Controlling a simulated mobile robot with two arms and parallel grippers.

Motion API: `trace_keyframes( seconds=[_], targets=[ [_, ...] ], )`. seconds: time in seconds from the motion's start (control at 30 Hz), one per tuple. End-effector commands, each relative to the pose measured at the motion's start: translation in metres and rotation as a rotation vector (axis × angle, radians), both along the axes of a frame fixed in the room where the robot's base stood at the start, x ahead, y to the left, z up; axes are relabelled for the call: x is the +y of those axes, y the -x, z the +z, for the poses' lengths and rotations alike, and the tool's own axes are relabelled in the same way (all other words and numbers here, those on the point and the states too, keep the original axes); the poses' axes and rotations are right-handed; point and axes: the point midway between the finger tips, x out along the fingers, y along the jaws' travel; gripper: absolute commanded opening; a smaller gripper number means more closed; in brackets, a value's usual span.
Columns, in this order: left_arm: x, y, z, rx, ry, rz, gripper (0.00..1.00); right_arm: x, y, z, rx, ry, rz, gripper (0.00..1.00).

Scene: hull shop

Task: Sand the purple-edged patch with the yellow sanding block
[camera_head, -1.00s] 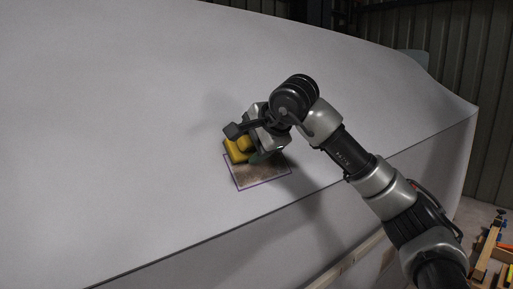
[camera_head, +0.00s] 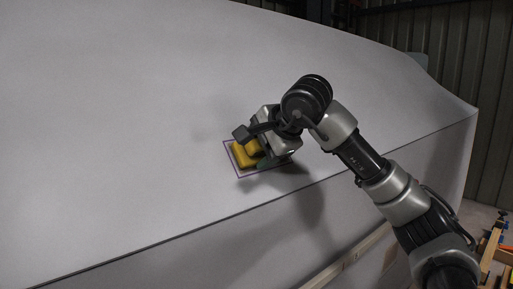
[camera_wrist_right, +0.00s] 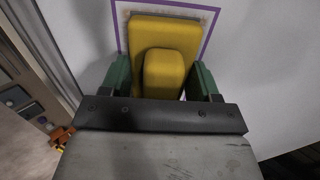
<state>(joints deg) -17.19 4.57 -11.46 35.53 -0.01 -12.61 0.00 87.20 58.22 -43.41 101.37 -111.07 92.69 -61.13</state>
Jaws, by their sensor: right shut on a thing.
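The yellow sanding block (camera_head: 243,156) lies flat against the pale hull, over the patch; it also shows in the right wrist view (camera_wrist_right: 165,30). The purple-edged patch (camera_head: 229,159) is mostly covered by the block and my gripper. Its visible left strip in the head view looks grey. In the right wrist view its purple border (camera_wrist_right: 212,22) runs around the block, with a faint brown smear just beyond the block's far edge. My right gripper (camera_head: 262,153) is shut on the block's raised grip, its green fingers on either side. My left gripper is not in view.
The large pale hull (camera_head: 120,110) slopes across most of the head view, with a long edge below the patch. The hull around the patch is bare. Wooden pieces (camera_head: 489,252) and tools stand at the lower right, by a corrugated wall (camera_head: 480,60).

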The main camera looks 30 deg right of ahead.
Motion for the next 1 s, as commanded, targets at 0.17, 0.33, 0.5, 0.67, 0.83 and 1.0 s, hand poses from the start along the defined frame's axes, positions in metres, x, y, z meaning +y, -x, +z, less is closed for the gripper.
trace_keyframes(
  seconds=[0.17,0.33,0.5,0.67,0.83,1.0],
  targets=[
    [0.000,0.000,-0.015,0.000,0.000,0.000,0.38,-0.001,0.010,-0.016,0.003,0.001,-0.001,0.40],
    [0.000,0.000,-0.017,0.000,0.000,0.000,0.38,-0.001,0.013,-0.017,0.003,0.002,0.000,0.40],
    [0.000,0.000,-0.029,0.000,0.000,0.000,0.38,-0.002,0.020,-0.028,0.004,0.002,0.000,0.40],
    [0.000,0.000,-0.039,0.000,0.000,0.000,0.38,-0.003,0.029,-0.038,0.003,0.001,-0.001,0.40],
    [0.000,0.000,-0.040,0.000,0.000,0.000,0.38,-0.002,0.032,-0.038,0.003,0.001,0.001,0.40],
    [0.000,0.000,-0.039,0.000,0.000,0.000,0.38,-0.002,0.032,-0.037,0.003,0.001,0.001,0.53]
  ],
)
